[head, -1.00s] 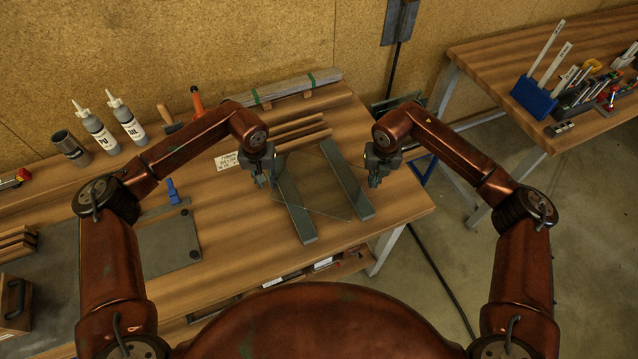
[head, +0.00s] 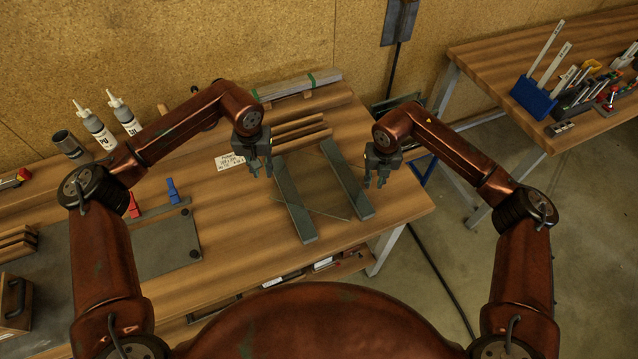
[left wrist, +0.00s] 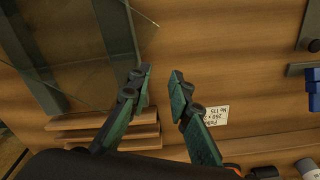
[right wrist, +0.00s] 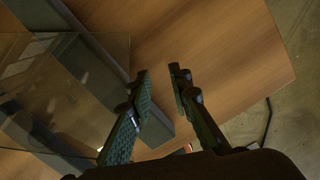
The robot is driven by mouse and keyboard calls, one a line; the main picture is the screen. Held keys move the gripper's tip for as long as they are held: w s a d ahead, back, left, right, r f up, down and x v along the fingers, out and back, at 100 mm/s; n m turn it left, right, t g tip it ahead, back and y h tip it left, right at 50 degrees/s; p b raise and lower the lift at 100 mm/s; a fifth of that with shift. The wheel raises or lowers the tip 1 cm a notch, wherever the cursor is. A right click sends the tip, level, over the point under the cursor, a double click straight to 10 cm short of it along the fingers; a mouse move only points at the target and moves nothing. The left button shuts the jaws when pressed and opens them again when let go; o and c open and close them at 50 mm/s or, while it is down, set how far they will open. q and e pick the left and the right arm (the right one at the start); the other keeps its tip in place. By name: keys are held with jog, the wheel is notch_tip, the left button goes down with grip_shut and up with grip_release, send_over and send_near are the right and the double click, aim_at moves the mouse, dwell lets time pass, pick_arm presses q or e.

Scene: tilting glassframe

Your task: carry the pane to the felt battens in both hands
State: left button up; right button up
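The clear glass pane (head: 320,193) lies across the two dark felt battens (head: 304,226) on the bench, turned askew to them. Its outline is faint in the head view. My left gripper (head: 262,172) is open and empty, just left of the left batten. In the left wrist view the pane (left wrist: 70,55) lies to the left, apart from the fingers. My right gripper (head: 375,185) is open and empty, right of the right batten. In the right wrist view the pane (right wrist: 75,85) lies left of the fingers; they appear clear of it.
Wooden strips (head: 300,130) and a paper label (head: 229,161) lie behind the battens. A dark plate (head: 165,245) with red and blue clamps (head: 173,191) is at left. Bottles (head: 98,132) stand at the back. Bare bench lies in front of the battens.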

jog(key=shift+r, duration=0.15)
pick_arm(q)
jog(key=r, duration=0.5)
jog(key=shift+s, duration=0.2)
pick_arm(e)
notch_tip(320, 180, up, 12)
jog(key=shift+s, duration=0.4)
